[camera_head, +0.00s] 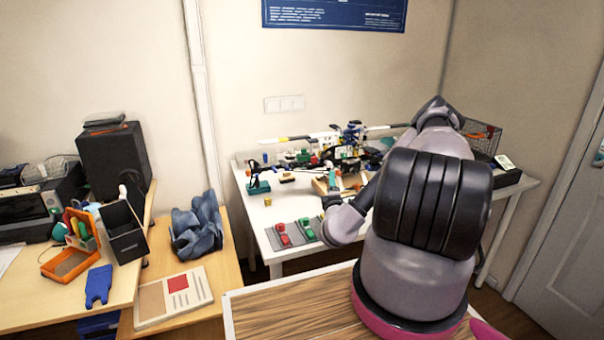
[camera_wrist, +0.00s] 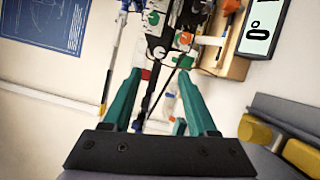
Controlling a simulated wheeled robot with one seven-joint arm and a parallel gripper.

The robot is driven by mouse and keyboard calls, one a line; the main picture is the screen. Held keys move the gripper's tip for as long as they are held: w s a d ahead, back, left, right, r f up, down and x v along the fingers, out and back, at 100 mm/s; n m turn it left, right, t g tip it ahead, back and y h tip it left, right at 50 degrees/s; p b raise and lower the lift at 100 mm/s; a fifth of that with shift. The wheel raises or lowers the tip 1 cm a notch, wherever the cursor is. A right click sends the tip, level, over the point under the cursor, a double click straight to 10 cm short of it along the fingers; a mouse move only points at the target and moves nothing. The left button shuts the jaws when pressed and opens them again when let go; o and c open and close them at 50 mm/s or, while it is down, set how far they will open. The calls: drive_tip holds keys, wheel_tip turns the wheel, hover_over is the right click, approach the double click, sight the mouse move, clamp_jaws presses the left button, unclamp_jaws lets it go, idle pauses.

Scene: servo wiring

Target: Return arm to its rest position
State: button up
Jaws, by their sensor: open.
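My gripper (camera_wrist: 158,95) shows in the wrist view with two teal fingers spread apart and nothing between them. Behind the fingers are a black bar, thin dark wires and several small coloured parts. In the head view my arm rises at the right and bends over toward the white table (camera_head: 262,218); the gripper itself is hidden or too small to make out there. The table holds a crowded cluster of servo parts and wires (camera_head: 345,150).
A grey tray (camera_head: 293,233) with red and green blocks lies at the table's front. A wire basket (camera_head: 482,135) stands at the back right. At left are a desk with a black speaker (camera_head: 112,160), an orange organiser (camera_head: 70,262) and blue cloth (camera_head: 196,228). A wooden top (camera_head: 290,312) is in front.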

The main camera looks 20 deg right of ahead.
drive_tip(key=w+a+r+n+t+y, duration=0.1)
drive_tip(key=a+r+n+t+y, duration=0.1)
drive_tip(key=a+r+n+y, duration=0.55)
drive_tip(key=w+a+r+n+t+y, duration=0.1)
drive_tip(key=a+r+n+t+y, duration=0.2)
drive_tip(key=r+n+y, duration=0.5)
drive_tip(key=s+a+r+n+g+y, duration=1.15)
drive_tip(key=a+r+n+g, duration=0.3)
drive_tip(key=n+g, duration=0.4)
drive_tip(key=s+n+g+h, duration=0.6)
drive_tip(key=s+n+h, duration=0.4)
drive_tip(key=s+n, duration=0.3)
drive_tip(key=s+d+r+n+t+h, duration=0.3)
drive_tip(key=d+r+n+t+h, duration=0.2)
drive_tip(key=d+r+t+h, duration=0.3)
drive_tip(key=d+r+t, duration=0.1)
drive_tip(key=d, duration=0.2)
drive_tip(key=shift+r+h, duration=0.3)
